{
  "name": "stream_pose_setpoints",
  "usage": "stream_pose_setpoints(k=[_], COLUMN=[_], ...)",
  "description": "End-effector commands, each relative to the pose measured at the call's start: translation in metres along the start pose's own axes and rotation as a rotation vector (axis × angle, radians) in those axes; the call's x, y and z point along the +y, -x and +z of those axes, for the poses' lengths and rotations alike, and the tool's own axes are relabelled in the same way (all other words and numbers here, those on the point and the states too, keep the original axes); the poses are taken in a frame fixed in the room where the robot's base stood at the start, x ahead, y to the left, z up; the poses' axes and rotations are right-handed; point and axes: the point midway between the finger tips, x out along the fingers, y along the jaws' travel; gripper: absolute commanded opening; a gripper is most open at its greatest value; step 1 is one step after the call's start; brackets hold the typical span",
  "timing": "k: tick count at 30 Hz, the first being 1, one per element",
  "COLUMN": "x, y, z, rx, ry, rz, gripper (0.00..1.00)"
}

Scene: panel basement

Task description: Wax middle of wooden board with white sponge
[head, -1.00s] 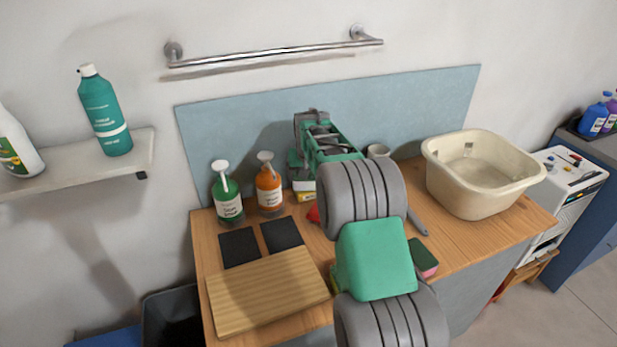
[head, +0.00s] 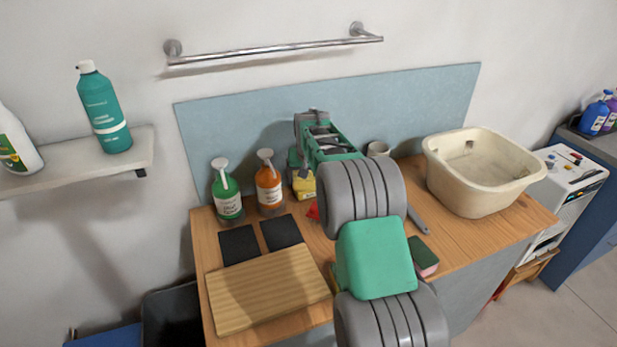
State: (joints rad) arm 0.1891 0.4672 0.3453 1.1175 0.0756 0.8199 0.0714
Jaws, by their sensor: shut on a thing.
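The wooden board (head: 268,288) lies flat at the front left of the wooden counter. My arm reaches over the counter to the right of the board. My gripper (head: 297,170) is at the back of the counter, right of the orange bottle and close above a yellow item (head: 305,186). My gripper is shut on the white sponge, but my own wrist and arm hide the fingertips and nearly all of the sponge. The gripper is behind the board in the picture and well apart from it.
Two black pads (head: 260,239) lie just behind the board. A green pump bottle (head: 227,192) and an orange pump bottle (head: 268,184) stand behind them. A green and pink sponge (head: 423,257) and a cream basin (head: 480,178) are to the right. A red item (head: 313,211) is partly hidden.

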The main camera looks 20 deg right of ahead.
Motion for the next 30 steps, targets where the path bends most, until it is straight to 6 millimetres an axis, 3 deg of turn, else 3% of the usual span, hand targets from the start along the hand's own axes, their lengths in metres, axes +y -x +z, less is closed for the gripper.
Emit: stream_pose_setpoints(k=[7, 30], x=[0.0, 0.0], y=[0.004, 0.065], z=[-0.001, -0.027], rx=[-0.003, -0.001], ry=[0.0, 0.0], rz=[0.0, 0.0], gripper=[0.53, 0.53])
